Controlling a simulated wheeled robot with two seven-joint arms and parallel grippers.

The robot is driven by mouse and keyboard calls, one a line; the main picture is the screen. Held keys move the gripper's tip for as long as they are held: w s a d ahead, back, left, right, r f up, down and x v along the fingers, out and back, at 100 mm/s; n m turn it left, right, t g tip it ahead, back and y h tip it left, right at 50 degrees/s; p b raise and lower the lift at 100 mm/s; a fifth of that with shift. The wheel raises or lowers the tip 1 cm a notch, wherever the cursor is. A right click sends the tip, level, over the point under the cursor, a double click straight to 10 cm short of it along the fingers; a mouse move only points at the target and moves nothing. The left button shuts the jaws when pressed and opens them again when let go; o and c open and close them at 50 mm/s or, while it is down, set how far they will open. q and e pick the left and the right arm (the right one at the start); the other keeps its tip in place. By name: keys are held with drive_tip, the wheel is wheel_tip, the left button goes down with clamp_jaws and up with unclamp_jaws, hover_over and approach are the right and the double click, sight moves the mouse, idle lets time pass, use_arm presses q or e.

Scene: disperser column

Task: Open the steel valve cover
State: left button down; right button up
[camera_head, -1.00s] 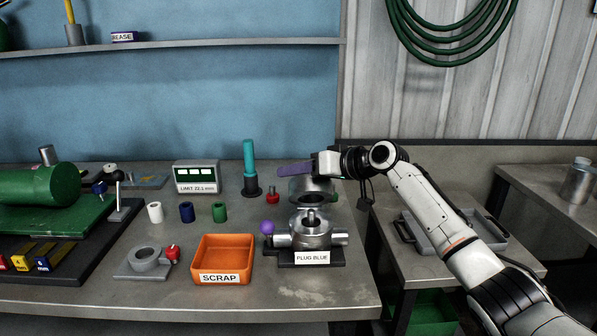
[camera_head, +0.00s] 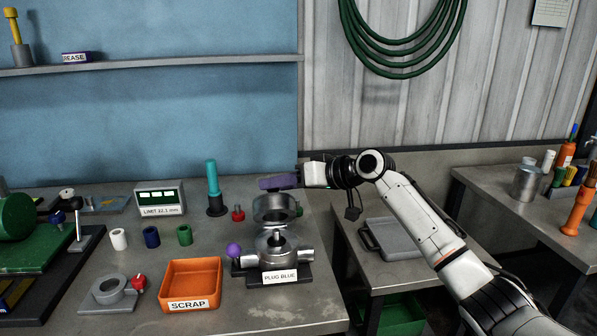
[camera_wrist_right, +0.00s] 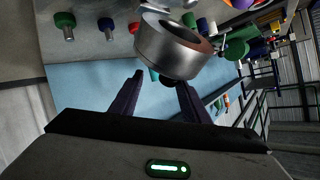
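The steel valve body (camera_head: 276,246) stands on a black base labelled PLUG BLUE near the front right of the bench. Its steel cover (camera_head: 272,209) is raised above the body and tilted, with the valve opening and its central stem exposed. My right gripper (camera_head: 278,182), with purple fingers, is just above and behind the cover. In the right wrist view my right gripper (camera_wrist_right: 157,100) is open, its fingers apart with nothing between them. The cover (camera_wrist_right: 174,48) lies just beyond the fingertips there; whether a finger touches it cannot be told. My left gripper is not in view.
An orange SCRAP bin (camera_head: 190,285) stands left of the valve. A purple ball knob (camera_head: 234,250) sits at the valve's left. A teal cylinder (camera_head: 213,180) and red knob (camera_head: 238,213) stand behind. A grey tray (camera_head: 392,237) lies on the lower table to the right.

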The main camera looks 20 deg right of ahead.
drive_tip(key=shift+w+r+v, duration=0.15)
drive_tip(key=shift+v, duration=0.8)
drive_tip(key=shift+w+r+v, duration=0.1)
drive_tip(key=shift+r+v, duration=0.1)
drive_tip(key=shift+v, duration=0.75)
drive_tip(key=shift+w+r+v, duration=0.15)
drive_tip(key=shift+v, duration=0.75)
drive_tip(key=shift+d, duration=0.2)
drive_tip(key=b+v, duration=0.2)
drive_tip(key=v, duration=0.8)
drive_tip(key=shift+s, duration=0.1)
drive_tip(key=shift+c, duration=0.2)
